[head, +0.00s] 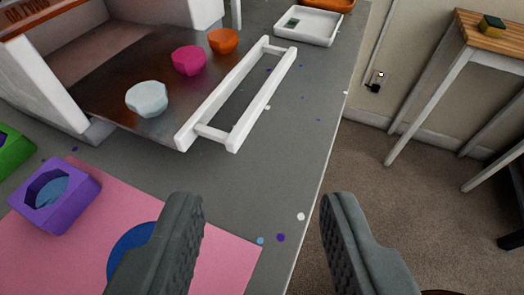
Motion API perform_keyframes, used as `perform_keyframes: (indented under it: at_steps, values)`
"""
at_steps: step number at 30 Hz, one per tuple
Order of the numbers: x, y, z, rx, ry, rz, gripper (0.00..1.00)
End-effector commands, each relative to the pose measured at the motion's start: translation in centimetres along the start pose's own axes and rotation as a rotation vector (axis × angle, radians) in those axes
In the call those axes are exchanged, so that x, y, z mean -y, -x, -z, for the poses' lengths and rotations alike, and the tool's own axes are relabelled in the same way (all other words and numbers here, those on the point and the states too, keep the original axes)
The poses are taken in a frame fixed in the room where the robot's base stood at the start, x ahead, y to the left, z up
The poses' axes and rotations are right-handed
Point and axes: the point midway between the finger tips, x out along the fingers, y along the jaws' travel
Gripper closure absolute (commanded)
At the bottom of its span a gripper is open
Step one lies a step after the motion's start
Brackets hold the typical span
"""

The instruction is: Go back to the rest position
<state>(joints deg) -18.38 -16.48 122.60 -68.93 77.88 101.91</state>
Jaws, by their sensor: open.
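My gripper (262,225) is open and empty, its two dark ribbed fingers apart over the right edge of the grey table (300,150). Nothing lies between the fingertips except the table surface, its edge and the floor beyond. A white open box-like unit (40,75) stands at the upper left, with a dark panel (110,105) in front of it. On the panel sit a white faceted piece (147,99), a magenta one (189,60) and an orange one (223,41). A white bar frame (240,95) runs along the panel's right side.
A purple mold (75,215) with blue inside sits on a pink mat (60,270), beside a green block (12,150). A blue disc (130,250) is partly hidden by my left finger. A white tray (308,25) stands at the back. A wooden-topped table (495,30) stands right, across open carpet.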

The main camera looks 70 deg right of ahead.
Motion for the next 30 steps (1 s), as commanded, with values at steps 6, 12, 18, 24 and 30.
perform_keyframes:
  at_steps: [6, 12, 18, 24, 30]
  values:
    - [-2.3, 0.0, -1.5, 0.156, 0.116, 0.132, 0.59]
    - [-4.3, 1.6, -3.4, 0.288, 0.247, 0.397, 0.59]
    - [-5.9, 4.6, -3.4, 0.272, 0.313, 0.691, 0.59]
    - [-7.8, 8.2, -1.5, 0.109, 0.316, 0.945, 0.59]
    - [-10.6, 11.3, 1.5, -0.138, 0.28, 1.083, 0.59]
